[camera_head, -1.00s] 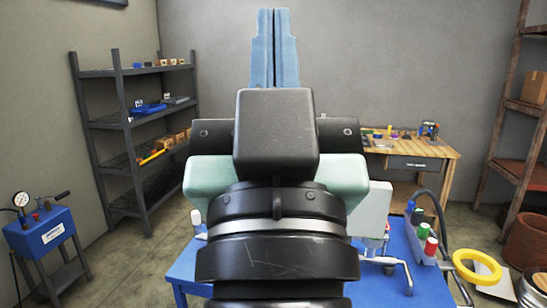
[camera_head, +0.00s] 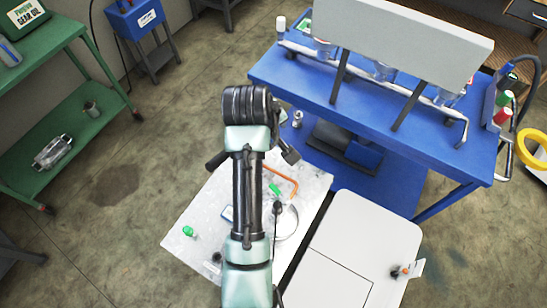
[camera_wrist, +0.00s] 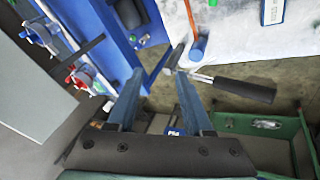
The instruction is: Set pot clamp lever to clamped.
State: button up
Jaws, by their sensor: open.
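A long silver rod (camera_head: 410,92) runs along the row of pots on the blue bench (camera_head: 480,165), and its cranked end (camera_head: 463,133) hangs down at the bench's right. I take this for the pot clamp lever, but its setting cannot be told. A pot (camera_head: 383,72) shows under the grey panel. In the wrist view, pots with a blue fitting (camera_wrist: 38,34) and a red fitting (camera_wrist: 82,78) are at upper left. My gripper (camera_wrist: 158,78) is open and empty, beside the bench and apart from the pots.
A grey panel (camera_head: 405,38) on dark struts stands over the pots. A hammer-like tool with a black handle (camera_wrist: 245,90) lies near my fingertips in the picture. A white board (camera_head: 190,255) with small items is below my arm. A green shelf (camera_head: 70,135) stands left.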

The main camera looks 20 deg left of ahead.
aim_at(272, 186)
jog(key=s+f+n+g+h+p, duration=0.1)
jog(key=s+f+n+g, duration=0.1)
jog(key=s+f+g, duration=0.35)
jog(key=shift+t, duration=0.95)
jog(key=f, duration=0.4)
jog(key=d+f, duration=0.1)
jog(key=f, duration=0.3)
jog(key=w+f, duration=0.1)
jog(key=f, duration=0.4)
jog(key=shift+d, duration=0.2)
jog(key=shift+c, duration=0.2)
grip_shut()
